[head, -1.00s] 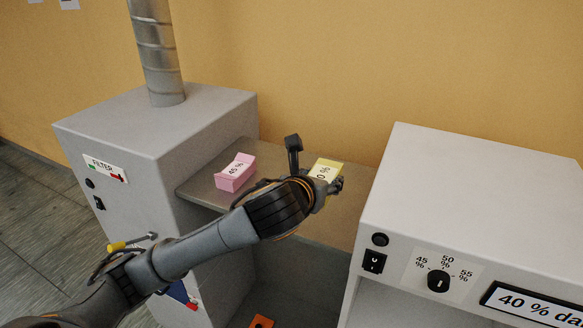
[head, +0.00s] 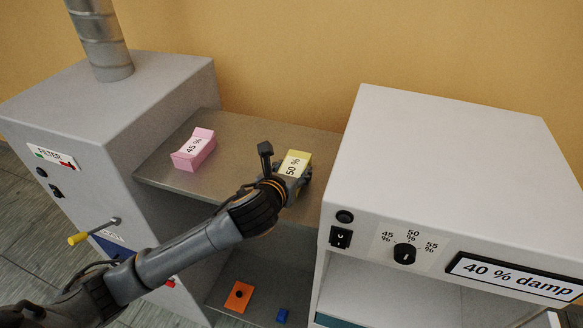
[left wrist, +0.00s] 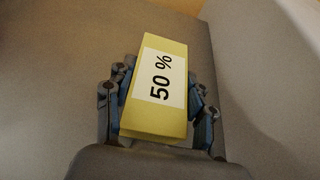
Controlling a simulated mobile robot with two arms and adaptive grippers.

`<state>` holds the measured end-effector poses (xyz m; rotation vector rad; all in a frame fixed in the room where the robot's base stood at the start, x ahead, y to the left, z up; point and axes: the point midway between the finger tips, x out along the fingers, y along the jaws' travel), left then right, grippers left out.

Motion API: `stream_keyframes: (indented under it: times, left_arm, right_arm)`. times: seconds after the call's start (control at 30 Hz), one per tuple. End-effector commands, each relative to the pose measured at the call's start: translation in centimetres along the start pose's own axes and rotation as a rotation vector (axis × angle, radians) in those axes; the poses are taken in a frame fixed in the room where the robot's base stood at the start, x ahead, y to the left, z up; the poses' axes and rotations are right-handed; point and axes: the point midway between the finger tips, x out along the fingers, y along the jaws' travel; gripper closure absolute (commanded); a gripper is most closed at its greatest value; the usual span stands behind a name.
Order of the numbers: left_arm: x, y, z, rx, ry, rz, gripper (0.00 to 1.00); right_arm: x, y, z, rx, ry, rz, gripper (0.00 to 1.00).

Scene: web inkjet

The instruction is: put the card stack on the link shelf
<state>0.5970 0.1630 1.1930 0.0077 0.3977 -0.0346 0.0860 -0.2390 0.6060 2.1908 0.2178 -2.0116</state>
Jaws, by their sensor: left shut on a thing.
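A yellow card stack (head: 297,161) marked "50 %" is at the right part of the grey link shelf (head: 240,130), close to the white machine. My left gripper (head: 293,182) is shut on it. In the left wrist view the yellow stack (left wrist: 160,82) lies between the two fingers of the gripper (left wrist: 160,108), label facing the camera. I cannot tell whether the stack rests on the shelf or is just above it. A pink card stack (head: 194,149) marked "45 %" sits on the shelf further left. My right gripper is not in view.
The grey filter cabinet (head: 110,120) with a metal duct (head: 101,45) stands left of the shelf. The white machine (head: 450,150) stands close on the right, with a dial and a "40 % damp" display. An orange piece (head: 239,296) and a blue piece (head: 282,315) lie below the shelf.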

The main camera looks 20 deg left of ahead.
Motion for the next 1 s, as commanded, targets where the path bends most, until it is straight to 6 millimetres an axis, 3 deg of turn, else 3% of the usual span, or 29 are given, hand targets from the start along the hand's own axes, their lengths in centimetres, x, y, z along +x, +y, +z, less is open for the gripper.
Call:
stream_keyframes:
  times: [0.13,0.37,0.4,0.5,0.87,1.0]
  left_arm:
    - [0.1,0.0,-0.2,0.000,-0.003,0.000,0.81]
    - [0.2,0.0,-0.4,0.001,-0.002,0.000,0.81]
    - [0.2,0.0,-0.5,0.000,-0.001,0.000,0.44]
    - [0.2,0.0,-0.5,0.000,-0.001,0.000,0.24]
    - [0.1,0.0,-0.3,0.000,-0.002,0.000,0.23]
    - [-0.9,0.0,-0.3,0.001,-0.003,-0.001,0.23]
  right_arm:
    - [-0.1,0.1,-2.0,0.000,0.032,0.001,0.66]
    - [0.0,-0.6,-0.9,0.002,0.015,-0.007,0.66]
    - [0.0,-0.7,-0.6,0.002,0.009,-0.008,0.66]
    - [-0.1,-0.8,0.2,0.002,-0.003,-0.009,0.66]
    - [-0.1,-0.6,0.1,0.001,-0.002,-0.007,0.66]
    - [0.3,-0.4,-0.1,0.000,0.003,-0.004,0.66]
